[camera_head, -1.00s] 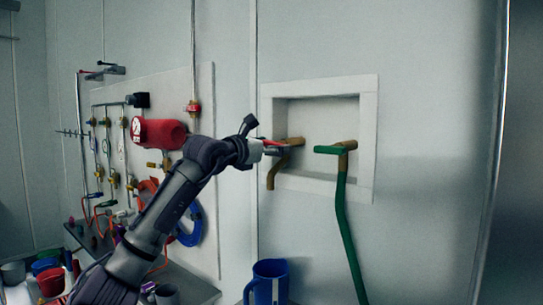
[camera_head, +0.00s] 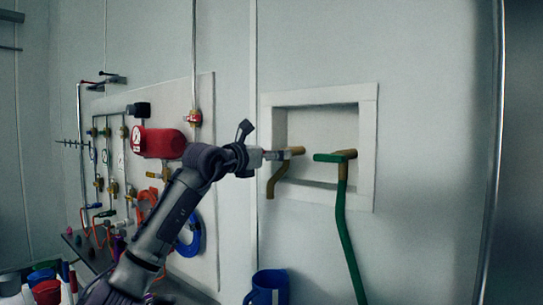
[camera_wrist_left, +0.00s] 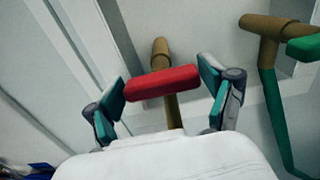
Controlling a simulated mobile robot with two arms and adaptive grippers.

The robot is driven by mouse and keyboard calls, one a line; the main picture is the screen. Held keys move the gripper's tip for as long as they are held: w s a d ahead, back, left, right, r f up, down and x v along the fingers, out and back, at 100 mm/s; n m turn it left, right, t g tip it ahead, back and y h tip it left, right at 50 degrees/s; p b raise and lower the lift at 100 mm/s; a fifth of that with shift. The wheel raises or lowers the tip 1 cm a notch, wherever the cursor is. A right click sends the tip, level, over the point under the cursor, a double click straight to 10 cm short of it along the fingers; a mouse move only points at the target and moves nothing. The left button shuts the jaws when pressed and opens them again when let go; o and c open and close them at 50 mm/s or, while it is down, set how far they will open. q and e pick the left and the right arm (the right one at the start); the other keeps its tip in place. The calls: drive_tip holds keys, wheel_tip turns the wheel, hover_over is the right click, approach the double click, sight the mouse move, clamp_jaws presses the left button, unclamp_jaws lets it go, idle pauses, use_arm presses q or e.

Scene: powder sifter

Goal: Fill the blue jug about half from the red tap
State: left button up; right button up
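The red tap (camera_wrist_left: 162,82) has a red bar handle on a brass body in a white wall recess. In the head view its brass spout (camera_head: 276,180) hangs down, and its handle is mostly hidden by my gripper. My left gripper (camera_head: 282,155) is at the tap. In the left wrist view my left gripper (camera_wrist_left: 162,97) is open, its two fingers on either side of the red handle with gaps visible. The blue jug (camera_head: 268,288) stands upright below the spout, cut off by the bottom edge. Its inside is hard to see. My right gripper is not in view.
A green-handled tap (camera_head: 335,156) with a green hose (camera_head: 346,230) is just right of the red tap. A panel with gauges, a red cylinder (camera_head: 163,143) and a blue coiled hose (camera_head: 190,236) is on the left. The wall right of the recess is bare.

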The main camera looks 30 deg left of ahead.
use_arm(q)
drive_tip(key=shift+o, duration=0.9)
drive_tip(key=s, duration=1.2)
drive_tip(key=shift+a, duration=0.45)
